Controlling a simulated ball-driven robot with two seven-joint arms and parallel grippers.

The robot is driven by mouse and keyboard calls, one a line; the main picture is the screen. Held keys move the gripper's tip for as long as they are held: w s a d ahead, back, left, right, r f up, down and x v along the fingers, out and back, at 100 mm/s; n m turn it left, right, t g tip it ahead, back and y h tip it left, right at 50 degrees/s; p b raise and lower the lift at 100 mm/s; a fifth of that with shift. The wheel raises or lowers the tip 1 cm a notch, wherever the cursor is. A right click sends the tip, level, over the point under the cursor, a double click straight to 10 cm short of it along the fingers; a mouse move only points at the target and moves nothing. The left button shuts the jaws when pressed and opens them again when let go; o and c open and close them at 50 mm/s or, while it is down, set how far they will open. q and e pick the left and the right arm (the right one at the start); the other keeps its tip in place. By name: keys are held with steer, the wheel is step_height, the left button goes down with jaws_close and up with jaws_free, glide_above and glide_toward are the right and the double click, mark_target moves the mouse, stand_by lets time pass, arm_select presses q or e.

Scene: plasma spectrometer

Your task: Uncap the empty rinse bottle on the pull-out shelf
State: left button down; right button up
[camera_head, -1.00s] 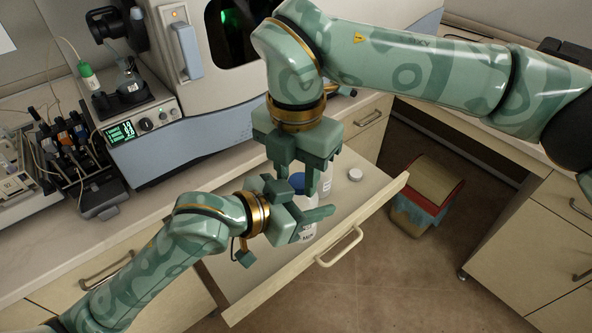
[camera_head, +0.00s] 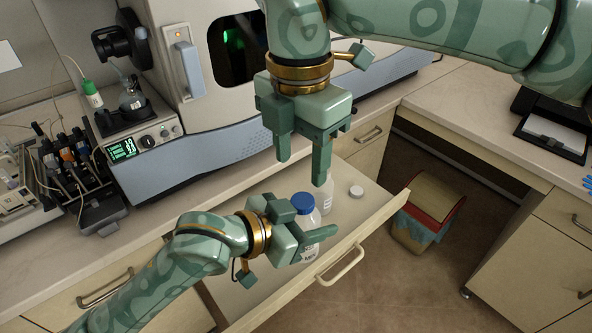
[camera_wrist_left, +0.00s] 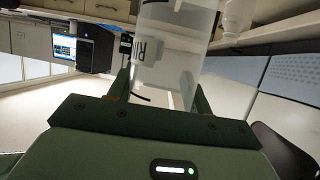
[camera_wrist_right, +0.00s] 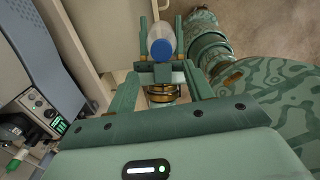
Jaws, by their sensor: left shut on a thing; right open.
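The rinse bottle (camera_head: 311,250) is clear with a dark-lettered label and stands upright over the pull-out shelf (camera_head: 262,272). Its blue cap (camera_head: 303,202) is on top. My left gripper (camera_head: 305,236) is shut on the bottle's body below the cap. In the left wrist view the translucent bottle (camera_wrist_left: 172,45) sits between the fingers, its top out of frame. My right gripper (camera_head: 302,168) is open and empty above the cap, apart from it. In the right wrist view the blue cap (camera_wrist_right: 162,49) lies ahead between the open fingers. Whether the bottle touches the shelf is hidden.
A second clear bottle (camera_head: 327,192) stands just behind the held one, partly hidden. A small white round cap or lid (camera_head: 356,191) lies on the shelf to its right. The spectrometer (camera_head: 215,150) and counter stand behind. A bin (camera_head: 428,215) stands on the floor at right.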

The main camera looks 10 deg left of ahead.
mark_target(303, 201)
steer(key=shift+d+r+m, duration=0.1)
steer(key=shift+r+m, duration=0.3)
step_height(303, 201, down, 8)
steer(key=shift+s+d+r, duration=0.1)
steer(key=c, duration=1)
steer(key=n, duration=0.3)
steer(key=o, duration=1.1)
steer(key=shift+c, duration=0.2)
